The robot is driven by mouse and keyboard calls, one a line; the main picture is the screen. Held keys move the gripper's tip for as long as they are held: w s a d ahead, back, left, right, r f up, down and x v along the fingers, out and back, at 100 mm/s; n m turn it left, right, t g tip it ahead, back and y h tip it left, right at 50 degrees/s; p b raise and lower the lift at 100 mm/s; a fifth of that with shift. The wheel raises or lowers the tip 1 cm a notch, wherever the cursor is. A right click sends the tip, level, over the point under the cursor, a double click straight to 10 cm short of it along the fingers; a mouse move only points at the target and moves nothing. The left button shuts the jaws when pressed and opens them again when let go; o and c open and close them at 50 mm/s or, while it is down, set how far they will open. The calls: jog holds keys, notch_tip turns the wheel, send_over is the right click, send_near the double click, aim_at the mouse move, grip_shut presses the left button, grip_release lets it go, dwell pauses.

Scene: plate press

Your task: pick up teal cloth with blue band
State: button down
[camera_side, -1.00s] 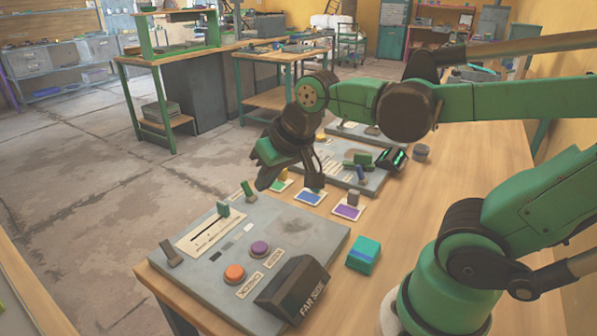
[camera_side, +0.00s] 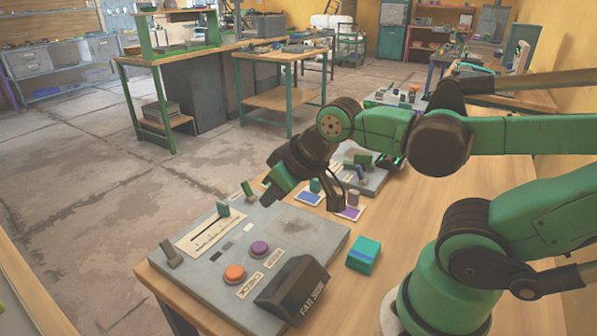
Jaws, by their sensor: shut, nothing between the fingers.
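The teal cloth with the blue band (camera_side: 363,255) is a small folded block. It lies on the wooden bench, just right of the near grey control panel, with nothing on top of it. My gripper (camera_side: 301,193) is shut and empty. In the picture it is up and to the left of the cloth, near the far edge of the near panel, and clear of the cloth.
The near grey panel (camera_side: 300,232) has orange (camera_side: 234,273) and purple (camera_side: 259,248) buttons, upright levers and a dark raised box (camera_side: 293,290) close to the cloth. Coloured cards, including a purple one (camera_side: 350,213), lie behind. The bench right of the cloth is bare.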

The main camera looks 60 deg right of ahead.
dwell(0.4)
grip_release()
jog(key=g, duration=1.1)
send_over(356, 244)
jog(key=w, duration=0.3)
notch_tip(356, 244, down, 8)
jog(key=shift+a+r, duration=0.15)
jog(key=shift+r, duration=0.1)
jog(key=shift+s+f, duration=0.15)
jog(key=shift+s, duration=0.1)
jog(key=shift+s+d+f+g, duration=0.2)
jog(key=shift+s+f+g, duration=0.05)
jog(key=shift+f+g, duration=0.15)
jog(key=shift+x, duration=2.4)
